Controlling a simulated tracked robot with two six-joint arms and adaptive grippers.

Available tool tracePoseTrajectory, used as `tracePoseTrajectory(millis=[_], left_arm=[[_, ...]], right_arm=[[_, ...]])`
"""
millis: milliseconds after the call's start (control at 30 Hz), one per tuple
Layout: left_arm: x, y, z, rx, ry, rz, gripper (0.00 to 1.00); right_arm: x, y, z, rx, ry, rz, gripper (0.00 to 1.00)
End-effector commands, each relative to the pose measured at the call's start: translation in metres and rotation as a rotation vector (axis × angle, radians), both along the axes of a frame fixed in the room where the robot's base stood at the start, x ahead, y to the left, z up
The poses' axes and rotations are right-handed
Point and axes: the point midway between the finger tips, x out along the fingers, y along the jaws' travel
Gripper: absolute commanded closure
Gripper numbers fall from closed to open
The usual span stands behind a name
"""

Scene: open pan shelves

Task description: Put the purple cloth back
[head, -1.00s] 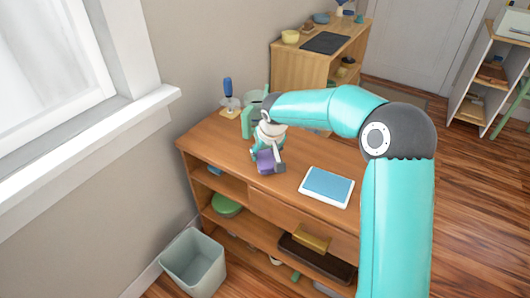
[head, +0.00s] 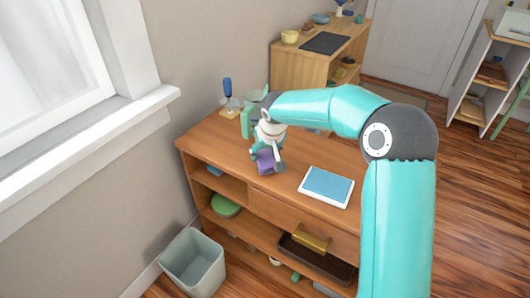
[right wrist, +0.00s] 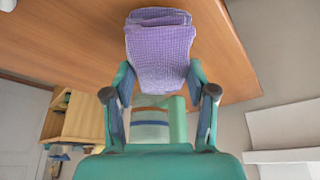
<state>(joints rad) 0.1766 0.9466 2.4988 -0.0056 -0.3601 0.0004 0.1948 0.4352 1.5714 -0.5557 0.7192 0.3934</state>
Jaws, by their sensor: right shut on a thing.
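The purple cloth (head: 265,161) is at the wooden cabinet's top, towards its left half, in the head view. In the right wrist view the folded cloth (right wrist: 160,52) hangs between the fingertips, with its weave and stacked folds showing. My right gripper (head: 270,148) is shut on the cloth and holds it over the cabinet top (head: 225,145). The right wrist view shows both fingers (right wrist: 161,75) at the cloth's near end. I cannot tell whether the cloth touches the wood. My left gripper is not in view.
A blue and white tablet-like slab (head: 327,186) lies right of the cloth. A blue-handled tool (head: 228,92) stands at the back left. Shelves below hold a green dish (head: 225,206) and a dark tray (head: 315,262). A grey bin (head: 193,262) stands on the floor.

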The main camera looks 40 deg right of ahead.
Motion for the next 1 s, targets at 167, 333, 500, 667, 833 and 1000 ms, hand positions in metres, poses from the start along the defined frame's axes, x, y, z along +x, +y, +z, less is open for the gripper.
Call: tracePoseTrajectory(millis=[167, 333, 500, 667, 833, 1000], left_arm=[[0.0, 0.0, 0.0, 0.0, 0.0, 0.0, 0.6], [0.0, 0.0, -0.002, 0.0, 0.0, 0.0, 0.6], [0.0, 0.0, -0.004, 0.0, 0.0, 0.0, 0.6], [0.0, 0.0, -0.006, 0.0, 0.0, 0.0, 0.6], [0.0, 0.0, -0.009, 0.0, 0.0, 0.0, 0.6], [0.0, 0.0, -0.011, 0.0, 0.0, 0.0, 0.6]], right_arm=[[0.0, 0.0, 0.0, 0.0, 0.0, 0.0, 0.82], [0.0, 0.0, -0.002, 0.0, 0.0, 0.0, 0.82], [0.0, 0.0, -0.005, 0.0, 0.0, 0.0, 0.82], [0.0, 0.0, -0.007, 0.0, 0.0, 0.0, 0.82], [0.0, 0.0, -0.01, 0.0, 0.0, 0.0, 0.82], [0.0, 0.0, -0.012, 0.0, 0.0, 0.0, 0.82]])
